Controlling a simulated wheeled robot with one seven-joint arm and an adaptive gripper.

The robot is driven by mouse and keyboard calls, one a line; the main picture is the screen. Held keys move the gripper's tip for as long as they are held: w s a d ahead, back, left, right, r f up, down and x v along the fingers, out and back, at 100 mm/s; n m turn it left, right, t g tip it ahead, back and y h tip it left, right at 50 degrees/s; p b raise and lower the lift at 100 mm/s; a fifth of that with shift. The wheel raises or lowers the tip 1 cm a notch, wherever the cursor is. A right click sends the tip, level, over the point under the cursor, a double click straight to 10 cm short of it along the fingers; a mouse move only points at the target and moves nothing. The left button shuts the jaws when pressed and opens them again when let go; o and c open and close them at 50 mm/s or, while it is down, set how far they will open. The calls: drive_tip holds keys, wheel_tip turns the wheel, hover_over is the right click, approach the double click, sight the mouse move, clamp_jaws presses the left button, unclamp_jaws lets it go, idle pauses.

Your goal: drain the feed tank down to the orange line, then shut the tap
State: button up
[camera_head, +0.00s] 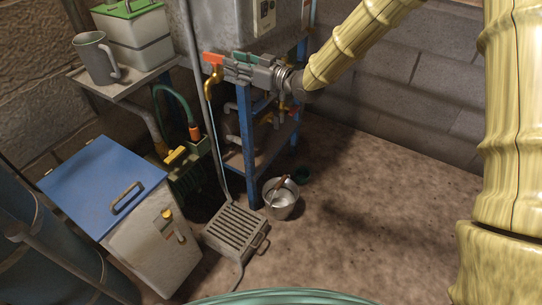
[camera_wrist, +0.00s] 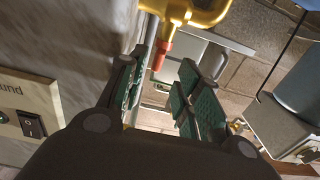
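The grey metal tank (camera_head: 235,22) stands at the top centre on a blue frame. The tap has an orange handle (camera_head: 212,58) and a brass body that bends down (camera_head: 208,88). In the wrist view its brass part (camera_wrist: 195,12) is at the top, with a red-orange piece (camera_wrist: 162,54) hanging below it. My gripper (camera_head: 228,68) is beside the tap, pointing left. In the wrist view its green-padded fingers (camera_wrist: 162,82) are apart, and the red-orange piece shows between their tips. I cannot tell whether they touch it. I see no orange line or liquid level.
A metal bucket (camera_head: 281,204) and a slotted floor drain box (camera_head: 236,229) are on the floor. A blue-lidded chest (camera_head: 100,180) stands left, below a shelf with a grey mug (camera_head: 93,60). A switch plate (camera_wrist: 28,112) is close to my gripper. Floor at right is free.

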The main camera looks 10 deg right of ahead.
drive_tip(key=s+d+f+m+g+h+p, duration=0.1)
drive_tip(key=s+d+f+m+h+p, duration=0.2)
drive_tip(key=s+f, duration=0.5)
drive_tip(key=s+d+f+m+g+h+p, duration=0.2)
drive_tip(key=s+f, duration=0.6)
drive_tip(key=f, duration=0.7)
drive_tip(key=shift+d+m+h+p, duration=0.5)
drive_tip(key=shift+d+h+p, duration=0.4)
drive_tip(key=shift+h, duration=0.1)
drive_tip(key=shift+s, duration=0.1)
